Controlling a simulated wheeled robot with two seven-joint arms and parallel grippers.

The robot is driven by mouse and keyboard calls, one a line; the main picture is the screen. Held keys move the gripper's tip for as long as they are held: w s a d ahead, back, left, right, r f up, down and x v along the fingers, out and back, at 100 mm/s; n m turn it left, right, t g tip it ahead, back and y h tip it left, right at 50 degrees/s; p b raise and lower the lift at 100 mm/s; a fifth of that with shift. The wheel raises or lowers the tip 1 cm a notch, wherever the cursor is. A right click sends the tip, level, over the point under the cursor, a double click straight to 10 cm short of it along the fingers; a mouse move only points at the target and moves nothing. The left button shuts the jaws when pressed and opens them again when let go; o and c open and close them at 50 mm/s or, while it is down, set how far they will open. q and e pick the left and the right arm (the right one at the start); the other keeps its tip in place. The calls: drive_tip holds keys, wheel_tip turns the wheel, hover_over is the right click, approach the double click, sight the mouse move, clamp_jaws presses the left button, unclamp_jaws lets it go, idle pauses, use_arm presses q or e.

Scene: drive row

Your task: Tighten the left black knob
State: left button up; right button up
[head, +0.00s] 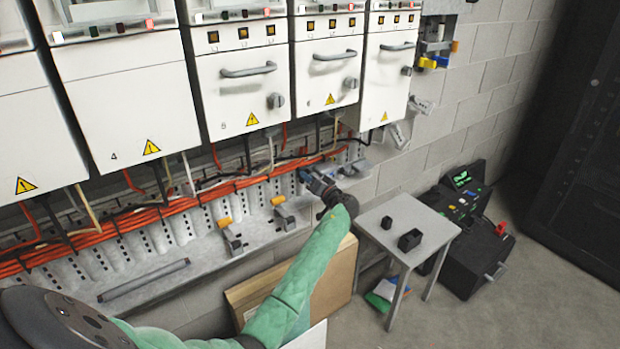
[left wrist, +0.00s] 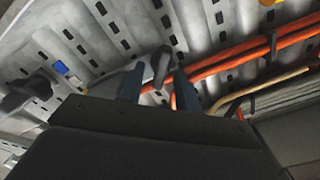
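My left gripper (head: 312,178) reaches the cable tray wall under the cabinets, at the end of my green-sleeved arm. In the left wrist view its two fingers (left wrist: 159,76) stand apart. A black knob (left wrist: 160,62) shows between the fingertips, with gaps on both sides. I cannot tell how deep the knob sits between them. A second black knob (left wrist: 25,92) is at the left of the left wrist view, near a small blue part. In the head view my gripper hides the knob it is at. My right gripper is not in view.
Orange cables (head: 150,215) run along the tray wall close to my gripper. White cabinets (head: 240,85) with handles hang above. A small grey table (head: 385,225) with black boxes and an open black case (head: 470,255) stand to the right. A cardboard panel (head: 340,285) leans below.

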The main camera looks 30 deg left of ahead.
use_arm(q)
clamp_jaws()
